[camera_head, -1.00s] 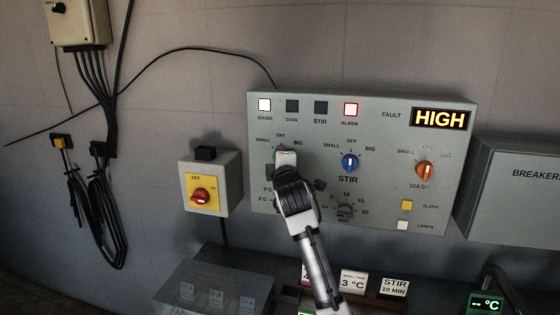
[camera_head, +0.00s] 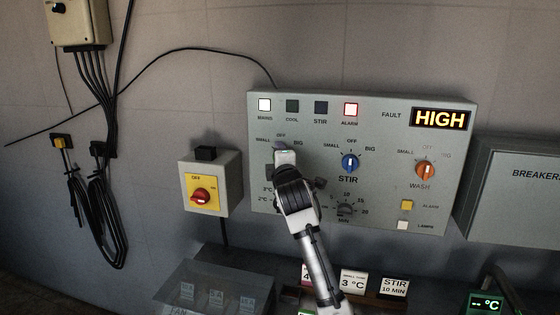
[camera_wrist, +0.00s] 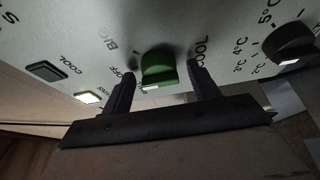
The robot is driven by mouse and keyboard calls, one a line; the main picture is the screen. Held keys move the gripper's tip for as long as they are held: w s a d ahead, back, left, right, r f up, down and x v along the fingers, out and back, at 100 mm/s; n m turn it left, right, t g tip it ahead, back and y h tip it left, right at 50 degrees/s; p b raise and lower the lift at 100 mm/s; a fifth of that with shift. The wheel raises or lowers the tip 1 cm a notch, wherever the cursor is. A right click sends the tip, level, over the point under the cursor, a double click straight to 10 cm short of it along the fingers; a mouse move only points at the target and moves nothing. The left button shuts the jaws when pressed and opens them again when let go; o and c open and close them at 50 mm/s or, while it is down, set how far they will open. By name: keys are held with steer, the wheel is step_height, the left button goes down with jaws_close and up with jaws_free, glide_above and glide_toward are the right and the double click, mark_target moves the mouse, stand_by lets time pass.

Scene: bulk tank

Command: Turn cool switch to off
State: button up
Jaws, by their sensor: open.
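The cool switch is a green knob (camera_wrist: 158,66) on the panel in the wrist view, between an OFF label and a COOL label. A white mark shows at its lower edge. My gripper (camera_wrist: 160,76) is open, with one dark finger on each side of the knob; I cannot tell whether either finger touches it. In the head view my gripper (camera_head: 284,157) is in front of the left part of the grey control panel (camera_head: 385,205) and hides most of the cool switch. The cool lamp (camera_head: 292,106) is dark.
The blue STIR knob (camera_head: 350,163) and orange WASH knob (camera_head: 425,171) are to the right. A black temperature dial (camera_wrist: 290,45) is beside the cool switch. A red rotary switch (camera_head: 201,196) on a yellow plate is left of the panel. The display (camera_head: 440,118) reads HIGH.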

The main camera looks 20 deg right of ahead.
steer(key=b+v, duration=0.4)
steer(key=v, duration=1)
steer(key=shift+b, duration=0.3)
steer(key=shift+d, duration=0.15)
